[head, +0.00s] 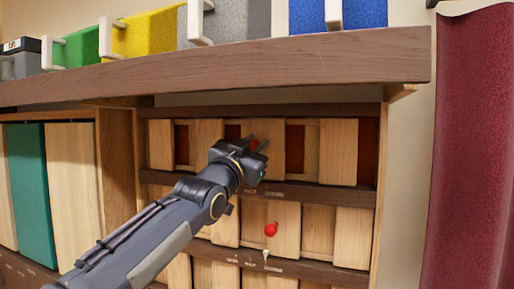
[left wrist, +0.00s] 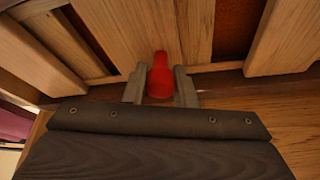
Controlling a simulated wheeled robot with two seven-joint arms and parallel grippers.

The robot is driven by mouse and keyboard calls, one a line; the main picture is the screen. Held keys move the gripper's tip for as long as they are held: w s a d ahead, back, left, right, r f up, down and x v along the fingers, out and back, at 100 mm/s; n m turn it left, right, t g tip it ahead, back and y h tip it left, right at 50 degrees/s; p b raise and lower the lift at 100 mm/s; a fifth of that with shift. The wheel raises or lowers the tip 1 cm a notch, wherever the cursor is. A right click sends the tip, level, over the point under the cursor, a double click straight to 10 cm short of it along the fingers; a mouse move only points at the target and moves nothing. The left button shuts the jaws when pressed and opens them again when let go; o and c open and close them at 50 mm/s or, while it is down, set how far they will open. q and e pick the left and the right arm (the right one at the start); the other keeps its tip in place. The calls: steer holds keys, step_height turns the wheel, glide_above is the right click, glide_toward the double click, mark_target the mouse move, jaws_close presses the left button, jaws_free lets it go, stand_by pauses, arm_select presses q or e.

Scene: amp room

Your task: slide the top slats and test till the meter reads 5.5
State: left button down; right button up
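The top row of light wood slats (head: 338,150) sits in the upper bay of the wooden cabinet, with dark red gaps (head: 295,150) between some slats. A red knob (left wrist: 160,78) on one top slat is between the fingers of my left gripper (left wrist: 160,88). Both fingers appear to touch the knob's sides. In the head view the left gripper (head: 256,145) is at that slat, and its fingers partly cover the knob. My right gripper is not in view. No meter reading shows in either view.
A thick wooden shelf (head: 250,72) overhangs above, bearing coloured boxes (head: 150,35). Teal panel (head: 32,185) is at left, dark red curtain (head: 478,150) at right.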

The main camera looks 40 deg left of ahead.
arm_select(q)
steer(key=c, duration=1.2)
jaws_free()
steer(key=shift+w+d, duration=0.25)
steer(key=shift+d, duration=0.7)
steer(key=shift+c, duration=0.2)
steer(key=shift+o, duration=0.3)
steer(key=shift+a, duration=0.25)
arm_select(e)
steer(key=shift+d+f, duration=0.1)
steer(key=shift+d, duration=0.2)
arm_select(q)
steer(key=shift+a, duration=0.1)
steer(key=shift+s+f, duration=0.1)
steer(key=shift+s, duration=0.05)
steer(key=b+v, duration=0.3)
steer(key=v, duration=0.4)
steer(key=shift+s+b, duration=0.3)
steer(key=shift+b, duration=0.1)
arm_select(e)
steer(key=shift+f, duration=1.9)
